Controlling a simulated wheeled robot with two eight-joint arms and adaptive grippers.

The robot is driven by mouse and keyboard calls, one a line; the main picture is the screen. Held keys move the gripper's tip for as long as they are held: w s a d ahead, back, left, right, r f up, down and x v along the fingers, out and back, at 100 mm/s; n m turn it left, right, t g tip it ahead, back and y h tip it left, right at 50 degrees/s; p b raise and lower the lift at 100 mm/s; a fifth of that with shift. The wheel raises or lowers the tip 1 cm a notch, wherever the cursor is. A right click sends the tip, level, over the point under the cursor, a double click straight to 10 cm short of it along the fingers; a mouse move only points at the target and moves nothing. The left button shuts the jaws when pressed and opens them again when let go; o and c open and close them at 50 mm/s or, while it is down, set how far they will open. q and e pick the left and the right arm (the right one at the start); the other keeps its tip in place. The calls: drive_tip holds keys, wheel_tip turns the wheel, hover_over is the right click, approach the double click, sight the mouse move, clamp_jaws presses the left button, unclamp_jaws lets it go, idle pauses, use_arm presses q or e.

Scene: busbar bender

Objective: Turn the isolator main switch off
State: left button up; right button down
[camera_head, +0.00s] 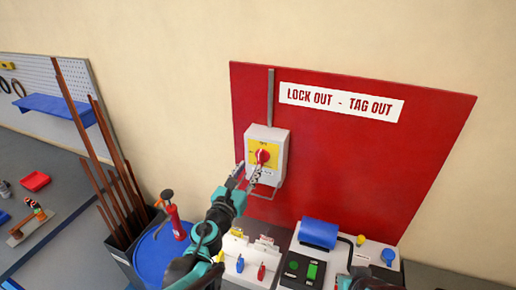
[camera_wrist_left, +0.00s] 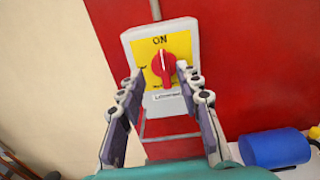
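The isolator main switch is a light grey box (camera_head: 278,140) on the red board, with a yellow plate and a red rotary knob (camera_head: 263,156). In the left wrist view the knob (camera_wrist_left: 163,68) stands upright, its white mark toward the word ON. My left gripper (camera_head: 249,170) is just in front of the box. Its fingers (camera_wrist_left: 157,78) are spread, one on each side of the knob in the wrist view. The right fingertip looks close to the knob; I cannot tell if it touches. Part of my right gripper (camera_head: 362,282) shows at the bottom edge; its fingers are unclear.
The red lockout board (camera_head: 400,160) carries a white sign (camera_head: 340,102). Below are a blue cylinder (camera_head: 318,233) and a green-and-black control box (camera_head: 301,269). At left stand a blue drum (camera_head: 155,262), a red extinguisher-like bottle (camera_head: 174,222) and copper bars (camera_head: 85,130).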

sight(259, 156)
use_arm(q)
drive_tip(key=x, duration=0.7)
drive_tip(key=shift+w+d+f, duration=0.1)
drive_tip(key=shift+w+d, duration=0.15)
drive_tip(key=shift+w, duration=0.05)
clamp_jaws()
